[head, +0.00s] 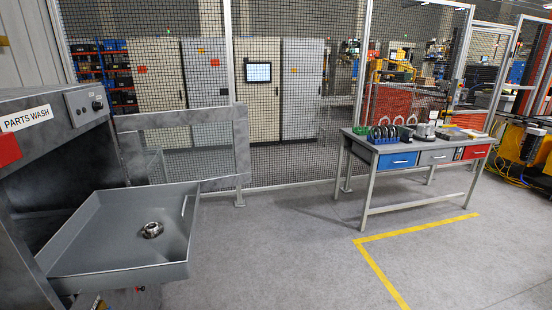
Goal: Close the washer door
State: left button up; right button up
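The parts washer (50,152) stands at the left, a dark grey metal cabinet with a "PARTS WASH" label. Its door (185,120), a grey metal frame around a see-through window, stands open and swung out to the right of the cabinet. A grey tray (110,203) sticks out from the washer's opening, in front of the door's lower left part. A small round metal part (152,229) lies in the tray. The inside of the washer is mostly hidden in shadow. Neither of my grippers is in view.
A workbench (366,146) with blue, grey and red drawers stands at the right, with several parts on top. A black mesh fence (290,160) runs behind. Yellow tape (420,227) marks the floor. The floor (280,250) between washer and bench is clear.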

aim_at(128, 126)
jog(key=i+u, duration=0.1)
jog(key=u, duration=0.7)
jog(key=i+l+u, duration=1.1)
jog(key=l, duration=0.4)
